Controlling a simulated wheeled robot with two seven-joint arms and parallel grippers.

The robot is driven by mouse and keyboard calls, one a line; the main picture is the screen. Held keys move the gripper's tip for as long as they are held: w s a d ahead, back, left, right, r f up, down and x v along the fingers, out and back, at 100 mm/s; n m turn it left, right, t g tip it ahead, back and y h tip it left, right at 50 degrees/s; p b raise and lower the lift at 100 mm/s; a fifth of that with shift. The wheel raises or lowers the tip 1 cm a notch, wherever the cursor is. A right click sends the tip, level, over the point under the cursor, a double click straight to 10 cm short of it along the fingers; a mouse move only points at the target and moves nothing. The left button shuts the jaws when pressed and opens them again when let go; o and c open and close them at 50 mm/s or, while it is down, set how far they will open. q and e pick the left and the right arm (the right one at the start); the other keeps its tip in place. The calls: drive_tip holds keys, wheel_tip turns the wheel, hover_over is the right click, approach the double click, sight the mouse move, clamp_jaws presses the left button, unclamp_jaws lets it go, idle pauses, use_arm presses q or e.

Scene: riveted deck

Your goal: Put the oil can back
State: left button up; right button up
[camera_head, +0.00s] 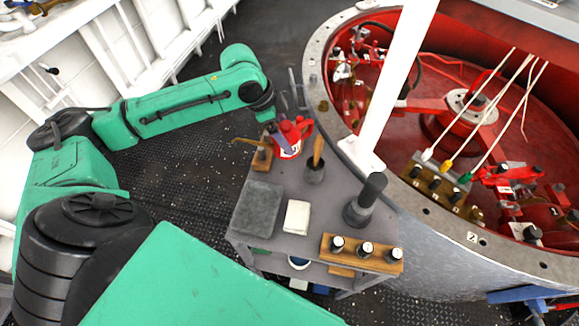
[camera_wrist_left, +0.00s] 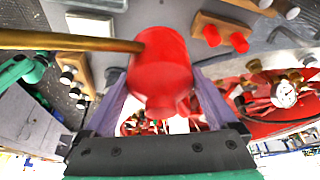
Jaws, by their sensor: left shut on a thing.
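The oil can is red with a long thin brass spout; it shows in the head view (camera_head: 289,141) at the far end of a grey cart top. My left gripper (camera_head: 283,132) is shut on its body. In the left wrist view the can (camera_wrist_left: 160,65) sits between the two purple-grey fingers of the left gripper (camera_wrist_left: 163,95), and its spout points left. Whether its base touches the cart top I cannot tell. My right gripper is out of view.
The grey cart top (camera_head: 273,221) holds a wooden block (camera_head: 262,158), a dark cup with a wooden handle (camera_head: 315,170), a white pad (camera_head: 297,216), a black-handled tool (camera_head: 364,200) and a wooden rack (camera_head: 361,254). A white post (camera_head: 394,75) and red machinery pit stand right.

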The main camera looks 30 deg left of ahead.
use_arm(q)
wheel_tip(320, 180, down, 6)
drive_tip(key=shift+s+r+p, duration=0.1)
drive_tip(key=shift+r+p, duration=0.1)
drive_tip(key=shift+p, duration=0.15)
drive_tip(key=f, duration=0.4)
drive_tip(key=w+f, duration=0.1)
drive_tip(key=f, duration=0.2)
drive_tip(key=shift+p, duration=0.4)
drive_tip(key=shift+s+f, duration=0.15)
drive_tip(key=shift+f, duration=0.25)
drive_tip(key=o, duration=1.5)
drive_tip(key=shift+o, duration=0.2)
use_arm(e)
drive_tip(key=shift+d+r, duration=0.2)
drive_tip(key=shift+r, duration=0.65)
